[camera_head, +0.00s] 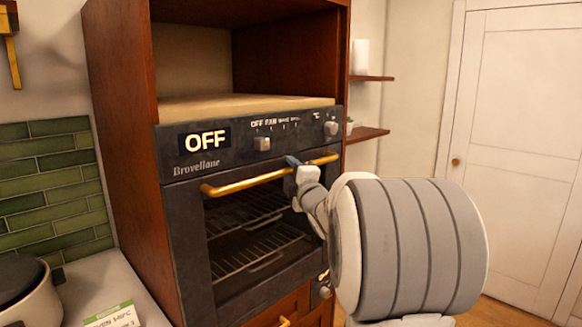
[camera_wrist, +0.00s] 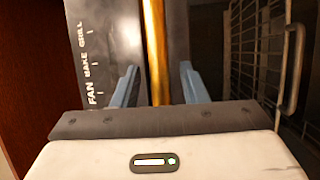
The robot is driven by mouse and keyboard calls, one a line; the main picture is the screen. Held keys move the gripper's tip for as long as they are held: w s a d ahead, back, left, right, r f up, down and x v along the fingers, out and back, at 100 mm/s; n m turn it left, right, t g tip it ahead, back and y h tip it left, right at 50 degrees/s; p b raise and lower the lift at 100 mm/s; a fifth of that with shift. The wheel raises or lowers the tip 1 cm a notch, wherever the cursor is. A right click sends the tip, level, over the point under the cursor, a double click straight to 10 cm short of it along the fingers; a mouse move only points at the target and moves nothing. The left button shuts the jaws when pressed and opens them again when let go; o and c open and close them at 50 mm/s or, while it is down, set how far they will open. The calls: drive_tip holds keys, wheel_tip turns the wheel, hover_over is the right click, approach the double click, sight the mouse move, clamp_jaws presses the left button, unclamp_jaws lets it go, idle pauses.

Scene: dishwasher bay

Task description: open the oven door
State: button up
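The dark oven door (camera_head: 196,262) looks shut in its wooden cabinet, with wire racks showing through its window. Its gold bar handle (camera_head: 245,184) runs across the top of the door. My gripper (camera_head: 294,161) is at the right part of the handle. In the wrist view, the handle (camera_wrist: 155,35) runs between the two blue fingers of my gripper (camera_wrist: 158,72). The fingers are open, with a gap on each side of the bar. My arm hides the lower right of the door.
The control panel (camera_head: 240,137) above the door has knobs and reads OFF. A pot (camera_head: 28,292) stands on the counter (camera_head: 88,285) at left. Wooden shelves (camera_head: 366,134) are on the wall behind. A white door (camera_head: 515,150) is at the far right.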

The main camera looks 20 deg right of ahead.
drive_tip(key=shift+w, duration=0.45)
drive_tip(key=shift+c, duration=0.3)
clamp_jaws()
